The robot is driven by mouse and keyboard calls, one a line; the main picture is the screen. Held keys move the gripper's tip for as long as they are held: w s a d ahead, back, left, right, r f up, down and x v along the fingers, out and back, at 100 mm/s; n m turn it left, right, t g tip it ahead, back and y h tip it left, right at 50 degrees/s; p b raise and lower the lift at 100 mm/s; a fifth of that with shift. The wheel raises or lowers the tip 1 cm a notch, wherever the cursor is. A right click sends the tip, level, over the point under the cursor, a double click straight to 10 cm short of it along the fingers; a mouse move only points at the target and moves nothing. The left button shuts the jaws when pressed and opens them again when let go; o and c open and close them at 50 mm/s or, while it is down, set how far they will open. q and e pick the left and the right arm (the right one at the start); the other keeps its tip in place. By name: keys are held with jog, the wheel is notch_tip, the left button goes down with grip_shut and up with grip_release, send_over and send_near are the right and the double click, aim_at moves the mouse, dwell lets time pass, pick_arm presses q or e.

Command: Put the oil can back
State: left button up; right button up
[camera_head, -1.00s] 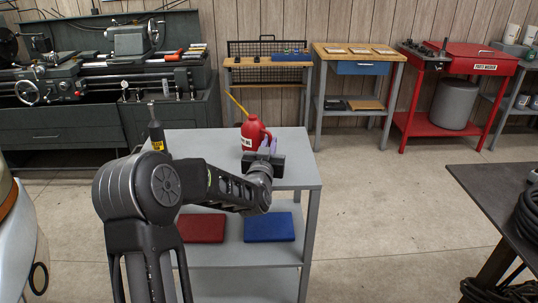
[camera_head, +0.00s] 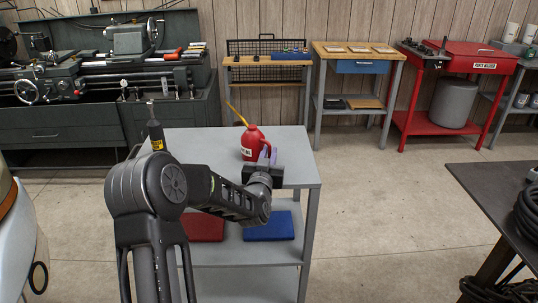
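The red oil can (camera_head: 251,141) with a yellow spout stands upright on the top of the grey cart (camera_head: 205,140). Its white label faces me. My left gripper (camera_head: 266,158) is at the can's right, near side, by the handle. Its fingers are small and partly hidden by the wrist and the can, so I cannot tell whether they are open or shut, or touch the handle. My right gripper does not show.
A dark bottle with a yellow label (camera_head: 156,133) stands on the cart's left side. A red book (camera_head: 203,228) and a blue book (camera_head: 268,226) lie on the lower shelf. A dark table (camera_head: 500,190) is at the right. The floor between is clear.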

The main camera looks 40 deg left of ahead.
pick_arm(q)
jog(key=o, duration=0.3)
jog(key=shift+r, duration=0.15)
jog(key=b+v, duration=0.2)
jog(key=v, duration=1)
dwell(0.6)
